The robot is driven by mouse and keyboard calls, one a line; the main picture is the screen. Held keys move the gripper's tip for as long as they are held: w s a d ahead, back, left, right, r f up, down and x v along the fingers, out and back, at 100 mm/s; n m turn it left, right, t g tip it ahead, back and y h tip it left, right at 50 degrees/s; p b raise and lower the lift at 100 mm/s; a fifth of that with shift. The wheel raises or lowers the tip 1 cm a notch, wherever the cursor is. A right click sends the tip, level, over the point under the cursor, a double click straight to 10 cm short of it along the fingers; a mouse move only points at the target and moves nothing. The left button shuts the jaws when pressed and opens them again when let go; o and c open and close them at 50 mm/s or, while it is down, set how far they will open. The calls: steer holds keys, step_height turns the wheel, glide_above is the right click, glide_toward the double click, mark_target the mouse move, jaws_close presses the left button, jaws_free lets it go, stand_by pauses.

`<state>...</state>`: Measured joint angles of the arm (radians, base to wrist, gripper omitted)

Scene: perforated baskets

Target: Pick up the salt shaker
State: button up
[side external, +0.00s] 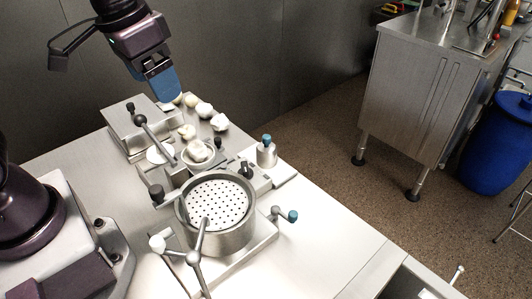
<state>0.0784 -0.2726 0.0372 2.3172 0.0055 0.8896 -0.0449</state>
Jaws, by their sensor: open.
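My gripper (163,85), with blue fingers, hangs in the air above the back part of the metal table, pointing down. It is open, and nothing shows held in it. No thing is plainly a salt shaker. A small silver cylinder with a teal top (267,152) stands upright at the right of the metal apparatus; I cannot tell whether it is the shaker or a fitting. Several small whitish rounded objects (219,122) lie on the table below and right of my gripper. They are too small to identify.
A round basket with a perforated white plate (217,205) sits on the apparatus, with rods and knobs sticking up around it. A metal box (138,124) lies at the back left. Bare table (330,250) is at the right. A steel cabinet (415,100) and blue barrel (498,145) stand apart.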

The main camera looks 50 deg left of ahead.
steer(key=w+f+n+g, duration=0.2)
steer(key=w+f, duration=0.4)
steer(key=w, duration=0.2)
steer(key=n+y, duration=0.1)
steer(key=n, duration=0.5)
glide_toward(266, 137)
steer(key=shift+n+t, duration=0.4)
steer(key=f, duration=0.7)
steer(key=shift+a+f, duration=0.1)
steer(key=shift+a, duration=0.25)
steer(key=shift+w+a+f, duration=0.1)
steer(key=shift+w+f, duration=0.1)
steer(key=shift+f, duration=1.2)
steer(key=shift+w+a+f, duration=0.1)
steer(key=shift+w+f, duration=0.05)
steer(key=shift+f, duration=1.25)
steer(key=c, duration=1.1)
steer(key=shift+r, duration=0.1)
